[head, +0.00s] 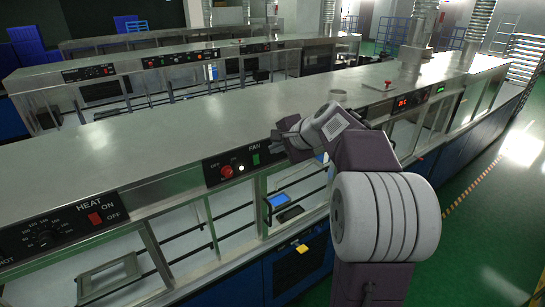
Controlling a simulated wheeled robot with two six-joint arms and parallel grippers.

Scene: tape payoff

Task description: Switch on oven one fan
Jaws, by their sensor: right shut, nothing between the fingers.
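A black fan control panel (214,178) is set in the front edge of the long metal oven line, near the middle of the head view. It has the label FAN, a red knob (226,171), a small lit white lamp (241,168) and a green switch (256,159). My right gripper (279,138) is shut and empty, just right of the green switch and level with the panel's upper edge. I cannot tell whether it touches the panel. It hides the panel's right end. My left gripper is out of view.
A HEAT panel (45,238) with a dial and a red switch is at the lower left. Another panel with a red display (408,102) is farther right. A red button box (383,86) stands on the metal top. Green floor (480,200) is open at right.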

